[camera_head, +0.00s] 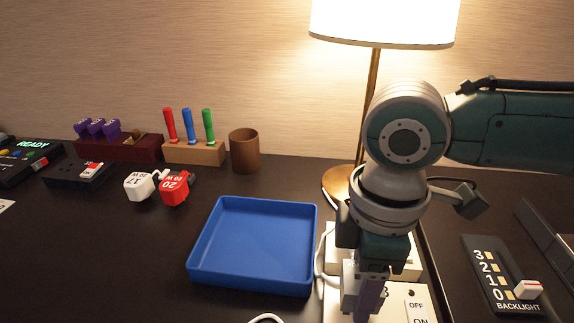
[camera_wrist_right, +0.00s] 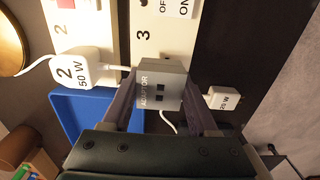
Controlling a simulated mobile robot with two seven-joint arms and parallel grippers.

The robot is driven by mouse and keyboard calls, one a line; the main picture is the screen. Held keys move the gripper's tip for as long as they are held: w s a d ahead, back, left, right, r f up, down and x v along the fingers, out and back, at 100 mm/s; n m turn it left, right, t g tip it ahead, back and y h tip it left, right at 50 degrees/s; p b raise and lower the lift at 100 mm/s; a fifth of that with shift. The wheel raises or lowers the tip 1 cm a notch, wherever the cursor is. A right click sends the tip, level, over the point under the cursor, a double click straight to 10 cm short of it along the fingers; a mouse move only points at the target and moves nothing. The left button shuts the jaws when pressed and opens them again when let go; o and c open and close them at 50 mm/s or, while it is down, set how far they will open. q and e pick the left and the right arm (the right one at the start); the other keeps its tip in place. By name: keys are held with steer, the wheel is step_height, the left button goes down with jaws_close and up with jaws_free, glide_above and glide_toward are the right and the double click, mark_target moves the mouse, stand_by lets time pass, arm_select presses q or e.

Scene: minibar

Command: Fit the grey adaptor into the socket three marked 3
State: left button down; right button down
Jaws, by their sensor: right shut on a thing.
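The grey adaptor (camera_wrist_right: 160,86), with ADAPTOR written on it and two dark slots, sits between the fingers of my right gripper (camera_wrist_right: 158,98), which is shut on it. In the wrist view it is over the white socket strip (camera_wrist_right: 143,14), beside the printed 3 (camera_wrist_right: 143,35). The adaptor covers the socket three opening, and I cannot tell whether it touches the strip or is above it. In the head view my right gripper (camera_head: 366,290) points down over the strip (camera_head: 417,293), hiding most of it. My left gripper is not in view.
A white 50 W plug (camera_wrist_right: 77,67) is at position 2, beside the adaptor. A white 20 W plug (camera_wrist_right: 225,98) is on the other side. An empty blue tray (camera_head: 253,240) and a lamp (camera_head: 375,95) stand near the strip. A backlight slider panel (camera_head: 500,275) is at right.

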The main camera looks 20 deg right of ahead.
steer(key=shift+f+b, duration=0.7)
steer(key=shift+f, duration=0.4)
steer(key=shift+c, duration=0.4)
jaws_free()
step_height(320, 180, up, 10)
steer(key=p, duration=0.3)
